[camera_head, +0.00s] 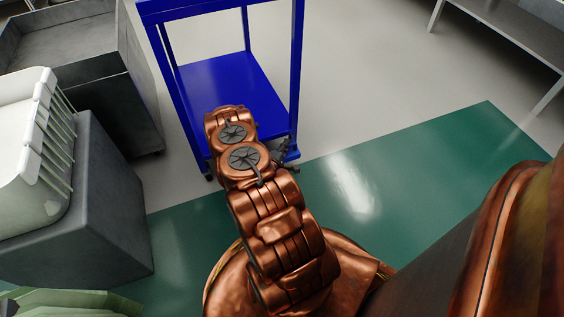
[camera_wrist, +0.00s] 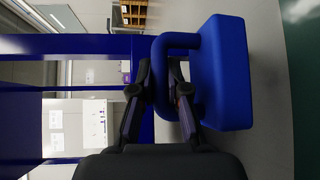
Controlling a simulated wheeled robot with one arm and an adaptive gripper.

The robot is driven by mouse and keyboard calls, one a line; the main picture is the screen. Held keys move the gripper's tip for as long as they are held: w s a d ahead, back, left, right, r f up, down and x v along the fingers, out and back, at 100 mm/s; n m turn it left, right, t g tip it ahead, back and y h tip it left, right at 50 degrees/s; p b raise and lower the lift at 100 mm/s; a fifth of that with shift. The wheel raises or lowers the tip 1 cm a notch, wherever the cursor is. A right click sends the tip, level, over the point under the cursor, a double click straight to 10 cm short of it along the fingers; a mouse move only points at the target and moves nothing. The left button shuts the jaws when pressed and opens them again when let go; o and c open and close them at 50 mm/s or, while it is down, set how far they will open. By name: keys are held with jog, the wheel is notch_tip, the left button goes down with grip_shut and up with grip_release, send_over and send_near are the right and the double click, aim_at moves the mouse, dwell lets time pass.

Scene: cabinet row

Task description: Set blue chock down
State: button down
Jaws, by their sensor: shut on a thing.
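The blue chock (camera_wrist: 223,75) is a thick block with a loop handle, at the right of the wrist view. My gripper (camera_wrist: 160,70) is shut on its handle, with the two dark fingers on either side of the bar. In the head view, only a dark part of my gripper (camera_head: 286,156) shows past my copper arm, by the right front of a blue frame cart. I cannot make out the chock there.
The blue cart (camera_head: 220,80) has a flat shelf and upright posts; blue beams (camera_wrist: 70,44) also show in the wrist view. A grey table (camera_head: 510,35) stands at far right. Green floor (camera_head: 430,160) is clear.

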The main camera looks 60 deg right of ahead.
aim_at(286, 158)
notch_tip(286, 158, down, 8)
jog(key=b, duration=0.2)
jog(key=shift+f+b, duration=0.1)
jog(key=shift+b, duration=0.3)
jog(key=shift+f, duration=0.1)
jog(key=c, duration=1.2)
grip_release()
jog(key=shift+o, duration=0.2)
jog(key=shift+a+r, duration=0.2)
jog(key=shift+a, duration=0.05)
jog(key=p+v, duration=0.4)
jog(key=v, duration=0.7)
jog(key=shift+s+a, duration=0.1)
jog(key=shift+a, duration=0.15)
